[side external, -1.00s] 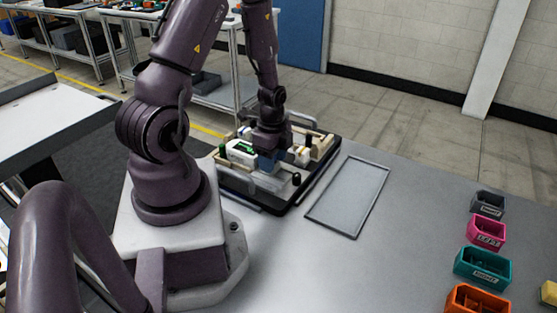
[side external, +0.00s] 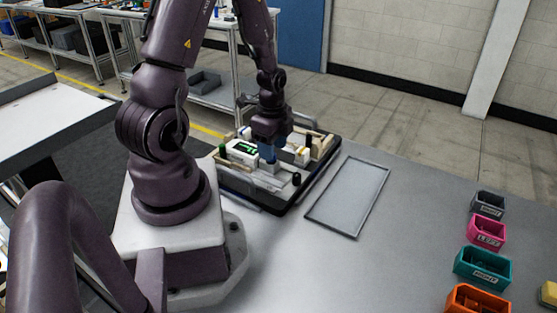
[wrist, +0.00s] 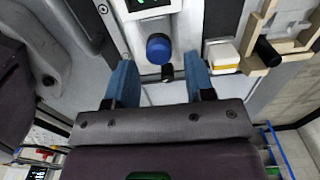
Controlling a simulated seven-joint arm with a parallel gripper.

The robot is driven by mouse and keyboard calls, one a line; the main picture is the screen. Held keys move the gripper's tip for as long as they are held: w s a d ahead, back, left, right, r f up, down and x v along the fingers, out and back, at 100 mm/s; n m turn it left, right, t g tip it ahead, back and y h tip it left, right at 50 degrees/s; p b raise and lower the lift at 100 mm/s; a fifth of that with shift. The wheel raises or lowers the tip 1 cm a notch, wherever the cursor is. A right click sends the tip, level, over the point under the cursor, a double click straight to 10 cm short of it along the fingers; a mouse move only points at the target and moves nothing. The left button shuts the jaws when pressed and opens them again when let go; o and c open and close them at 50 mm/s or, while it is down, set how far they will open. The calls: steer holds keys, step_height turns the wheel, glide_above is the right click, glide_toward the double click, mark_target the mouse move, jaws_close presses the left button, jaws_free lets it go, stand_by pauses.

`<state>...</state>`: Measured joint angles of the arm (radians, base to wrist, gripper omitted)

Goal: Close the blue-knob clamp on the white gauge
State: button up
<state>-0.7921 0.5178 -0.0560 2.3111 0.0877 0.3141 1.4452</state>
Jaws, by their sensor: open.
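The white gauge (side external: 243,148) with a green-lit display sits in the pallet fixture (side external: 304,191) on the table. Its lower part also shows at the top of the wrist view (wrist: 150,8). The clamp's blue knob (wrist: 159,48) is seen from above, just below the gauge, with a small black tip under it. My gripper (wrist: 160,64) is open, its two blue fingers on either side of the knob's line and apart from it. In the side view, my gripper (side external: 270,150) is over the fixture beside the gauge. I cannot tell the clamp arm's position.
A yellow-and-white block (wrist: 222,55) and a black-knobbed clamp (wrist: 266,50) stand right of the fingers in the wrist view. An empty grey tray (side external: 347,197) lies right of the fixture. Several coloured bins (side external: 482,265) stand at the far right, with clear table between.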

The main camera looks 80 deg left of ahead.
steer(key=shift+r, duration=2.1)
steer(key=w+d+r+m+t+y, duration=0.1)
steer(key=w+d+r+t, duration=0.15)
steer(key=d+r, duration=0.35)
steer(key=w+d+r+m+t+y, duration=0.15)
steer(key=w+d+r, duration=0.25)
steer(key=r, duration=0.5)
steer(key=s+d+r+n+t+h, duration=0.1)
steer(key=s+d+r+n+h, duration=0.1)
steer(key=s+d+r+n, duration=0.5)
steer(key=s+d+n, duration=0.1)
steer(key=d+n, duration=0.1)
steer(key=n, duration=0.2)
steer(key=shift+s+d+t, duration=0.2)
steer(key=shift+d+t, duration=0.1)
